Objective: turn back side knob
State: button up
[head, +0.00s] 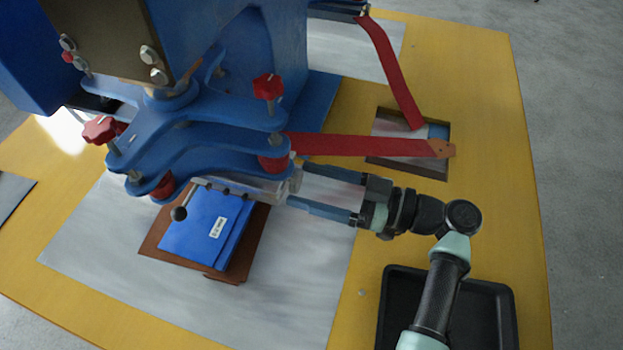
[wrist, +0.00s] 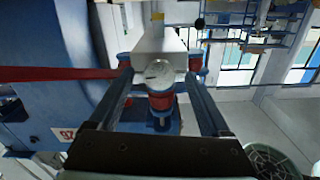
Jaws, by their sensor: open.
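A blue press machine (head: 280,50) carries several red knobs on its blue plates. One red star knob (head: 268,86) is on top at the back right, another (head: 100,129) at the left. A red knob (head: 273,162) sits under the right end of the plates, and one (head: 163,187) under the left. My gripper (head: 296,184) is open at the right end of a metal bar (head: 245,186). In the wrist view my gripper (wrist: 159,76) has its fingers on both sides of the bar's round metal end (wrist: 159,73); contact is unclear. I cannot tell which knob is the back side one.
A red strap (head: 350,146) runs right from the machine above my gripper, toward a rectangular opening (head: 440,165) in the yellow table (head: 490,100). A blue block (head: 190,235) on a brown base (head: 262,225) lies below the bar. A black tray (head: 505,310) is at front right.

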jog(key=shift+a, duration=0.1)
grip_shut()
jog(key=shift+m, duration=0.8)
grip_release()
jog(key=b+v, duration=0.2)
jog(key=v, duration=1.1)
